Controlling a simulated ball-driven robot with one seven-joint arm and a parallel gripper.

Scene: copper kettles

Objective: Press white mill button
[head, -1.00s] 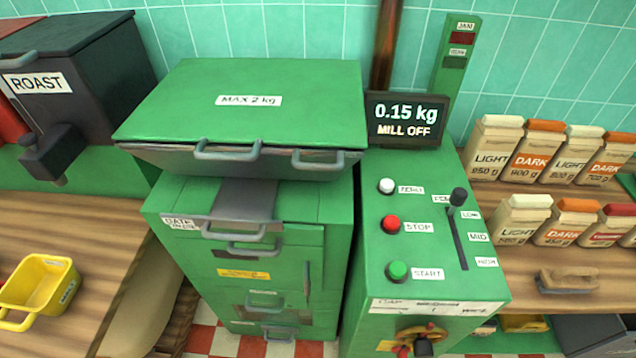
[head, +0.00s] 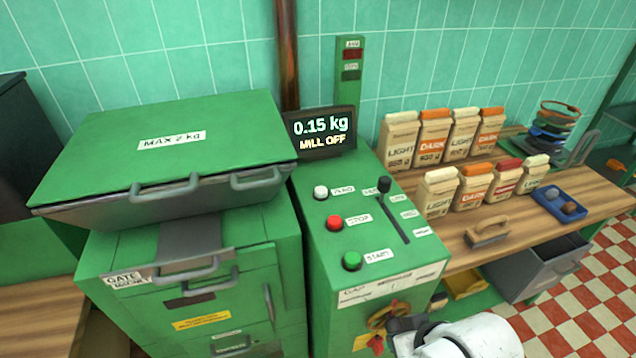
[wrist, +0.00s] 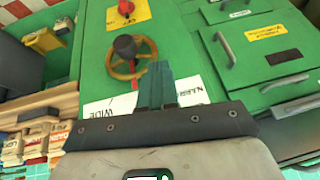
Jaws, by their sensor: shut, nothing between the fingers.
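The white mill button (head: 320,192) sits at the top of a column of three buttons on the green mill's sloping panel (head: 325,235), beside a label that seems to read ZERO. The red STOP button (head: 334,223) and green START button (head: 352,261) are below it. The display (head: 320,132) reads 0.15 kg, MILL OFF. My gripper (wrist: 157,85) is shut and empty in the wrist view, pointing at the mill's front near a brass handwheel (wrist: 133,58). In the head view my wrist is low, below the panel's front edge and away from the white button, which the wrist view does not show.
A black-knobbed slider (head: 384,186) stands right of the buttons. A green lidded hopper (head: 170,150) is at the left. Several coffee bags (head: 440,190), a brush (head: 488,234) and a blue tray (head: 562,210) are on the right wooden counter. The space above the panel is clear.

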